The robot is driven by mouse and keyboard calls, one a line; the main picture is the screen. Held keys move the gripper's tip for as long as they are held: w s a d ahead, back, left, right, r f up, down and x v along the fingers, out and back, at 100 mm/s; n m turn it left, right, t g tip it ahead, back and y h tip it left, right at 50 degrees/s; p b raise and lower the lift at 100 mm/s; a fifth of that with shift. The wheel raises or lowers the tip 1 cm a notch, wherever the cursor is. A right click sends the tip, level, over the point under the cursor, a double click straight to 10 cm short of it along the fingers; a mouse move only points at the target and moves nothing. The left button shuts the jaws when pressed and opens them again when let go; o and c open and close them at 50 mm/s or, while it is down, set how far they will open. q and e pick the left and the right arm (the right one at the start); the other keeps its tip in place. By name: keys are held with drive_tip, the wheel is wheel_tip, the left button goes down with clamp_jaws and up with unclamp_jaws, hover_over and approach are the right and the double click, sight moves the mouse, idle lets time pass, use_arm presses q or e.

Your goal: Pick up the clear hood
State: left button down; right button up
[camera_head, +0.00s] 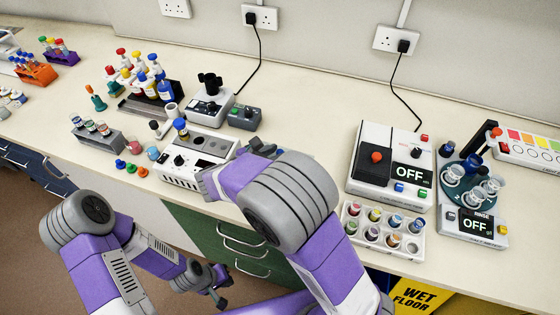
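I cannot make out a clear hood with certainty in the head view. It may be hidden behind my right arm or too transparent to pick out. My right gripper (263,148) is over the bench beside a white instrument (188,172). My forearm hides most of it, so its opening and any contact are unclear. My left gripper (215,288) hangs low in front of the bench, below the worktop edge and away from the bench items. Nothing shows in it, and its finger gap is too small to judge.
A white device with a red knob and OFF display (388,165) stands right of centre. A vial tray (408,248) is in front of it. Bottle racks crowd the left. Bare worktop (310,110) lies in the middle.

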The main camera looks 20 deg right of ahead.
clamp_jaws()
